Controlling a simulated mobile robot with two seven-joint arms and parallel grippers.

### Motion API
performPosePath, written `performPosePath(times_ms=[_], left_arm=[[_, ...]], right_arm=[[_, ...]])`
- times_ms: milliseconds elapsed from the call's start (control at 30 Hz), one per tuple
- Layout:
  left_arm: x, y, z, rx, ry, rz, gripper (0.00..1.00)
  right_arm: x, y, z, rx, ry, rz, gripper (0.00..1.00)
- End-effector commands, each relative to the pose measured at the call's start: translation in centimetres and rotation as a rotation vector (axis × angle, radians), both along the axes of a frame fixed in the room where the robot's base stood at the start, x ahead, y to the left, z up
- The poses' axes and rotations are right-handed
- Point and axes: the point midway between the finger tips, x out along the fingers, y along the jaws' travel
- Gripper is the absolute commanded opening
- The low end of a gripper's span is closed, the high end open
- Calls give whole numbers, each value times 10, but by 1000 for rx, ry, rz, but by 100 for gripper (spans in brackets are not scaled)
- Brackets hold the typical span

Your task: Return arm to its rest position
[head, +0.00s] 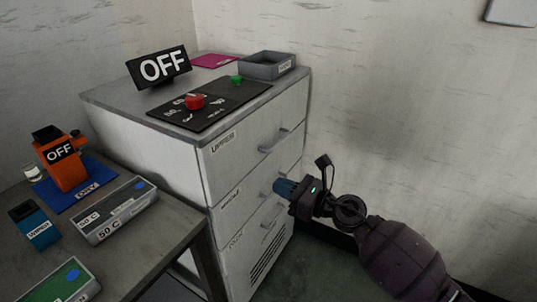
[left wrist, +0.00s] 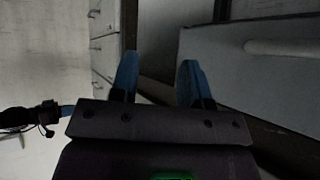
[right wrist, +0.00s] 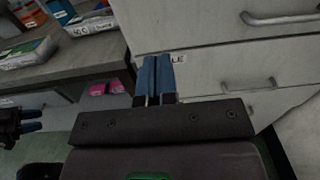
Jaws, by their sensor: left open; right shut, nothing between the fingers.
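My right gripper (head: 279,187) is in front of the white drawer cabinet (head: 178,159), near the handles of its lower drawers. Its blue fingers are together and empty; they also show shut in the right wrist view (right wrist: 155,76). My left gripper is outside the head view. In the left wrist view my left gripper (left wrist: 157,78) has its blue fingers apart with nothing between them. The cabinet drawers all look shut.
On the cabinet stand an OFF sign (head: 159,67), a black panel with a red button (head: 195,102) and a grey tray (head: 267,65). A grey table (head: 150,244) at left holds an orange device (head: 62,172) and a labelled box (head: 114,209). Floor right of the cabinet looks clear.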

Motion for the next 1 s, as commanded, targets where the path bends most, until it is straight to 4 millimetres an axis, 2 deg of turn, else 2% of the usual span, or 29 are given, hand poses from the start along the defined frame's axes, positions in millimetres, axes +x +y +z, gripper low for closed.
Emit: performPosePath(times_ms=[167,267,367,500,600,667,767,1000], left_arm=[[0,0,0,0,0,0,43],[0,0,0,1,0,-1,43],[0,0,0,2,-2,-2,43],[-1,1,0,5,-3,-5,43],[-2,3,-1,7,-1,-6,43],[-3,3,0,9,0,-5,43],[-4,4,3,9,-3,-3,43],[-6,4,8,7,-8,3,43]], right_arm=[[0,-1,0,24,32,-5,0],[5,-4,4,111,111,-36,0],[10,-9,21,311,255,-74,0],[16,-19,55,669,484,-108,0],[12,-34,63,930,670,-134,0],[6,-46,60,1090,790,-153,0],[-8,-68,46,1369,998,-196,0],[-63,-118,-13,1941,1391,-330,0]])
